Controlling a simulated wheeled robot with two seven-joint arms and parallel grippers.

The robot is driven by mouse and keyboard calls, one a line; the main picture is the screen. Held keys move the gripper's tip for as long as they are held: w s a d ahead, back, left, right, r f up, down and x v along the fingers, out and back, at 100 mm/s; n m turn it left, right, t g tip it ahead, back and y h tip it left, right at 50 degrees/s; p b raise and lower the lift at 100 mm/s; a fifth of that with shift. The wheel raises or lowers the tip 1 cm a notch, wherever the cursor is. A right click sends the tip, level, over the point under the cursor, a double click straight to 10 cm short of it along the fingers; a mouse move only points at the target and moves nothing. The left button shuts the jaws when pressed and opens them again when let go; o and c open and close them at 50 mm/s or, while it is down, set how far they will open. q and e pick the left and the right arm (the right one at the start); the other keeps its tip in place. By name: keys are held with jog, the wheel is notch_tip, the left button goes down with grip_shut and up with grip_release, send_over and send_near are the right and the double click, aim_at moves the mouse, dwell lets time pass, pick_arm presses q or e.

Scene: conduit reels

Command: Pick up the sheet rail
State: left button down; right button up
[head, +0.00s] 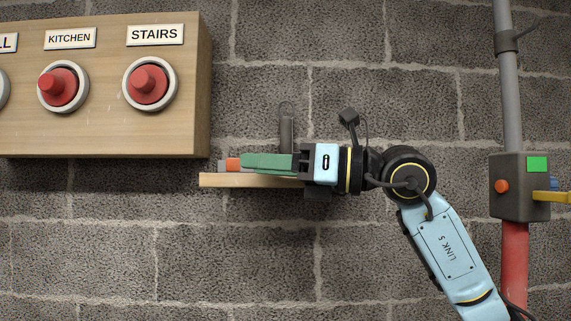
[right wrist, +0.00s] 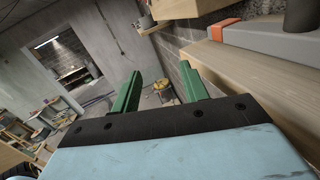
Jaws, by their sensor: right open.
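A grey bar with an orange band, which I take to be the sheet rail (right wrist: 275,40), lies on a wooden shelf (right wrist: 270,85). In the head view its grey and orange left end (head: 232,164) shows past my fingers. A dark grey upright piece (head: 287,125) rises behind my gripper and seems to belong to it. My right gripper (head: 243,163) points left in front of the bar and hides most of it. In the right wrist view its green fingers (right wrist: 160,75) are apart with nothing between them, and the bar lies outside them, to the right. My left gripper is out of view.
A wooden panel (head: 195,60) with red knobs labelled KITCHEN and STAIRS hangs above left of the shelf. A grey switch box (head: 508,188) on a pipe stands at right. Block wall lies behind; the space below the shelf is clear.

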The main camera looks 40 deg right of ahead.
aim_at(291, 139)
jog(key=s+d+r+m+t+h, duration=0.1)
jog(key=s+d+r+m+h, duration=0.15)
jog(key=d+h, duration=0.3)
jog(key=s+d+r+m+t+h, duration=0.2)
jog(key=d+r+h, duration=0.15)
jog(key=d, duration=0.35)
jog(key=w, duration=0.2)
jog(key=w+p, duration=0.1)
jog(key=w, duration=0.2)
jog(key=w+a+p, duration=0.1)
jog(key=w, duration=0.1)
jog(key=shift+w+f, duration=0.2)
jog(key=shift+f, duration=0.1)
jog(key=w, duration=0.1)
jog(key=w+p, duration=0.1)
jog(key=w, duration=0.1)
jog(key=w+p, duration=0.1)
jog(key=w, duration=0.1)
jog(key=shift+w+a, duration=0.15)
jog(key=shift+a, duration=0.15)
grip_shut()
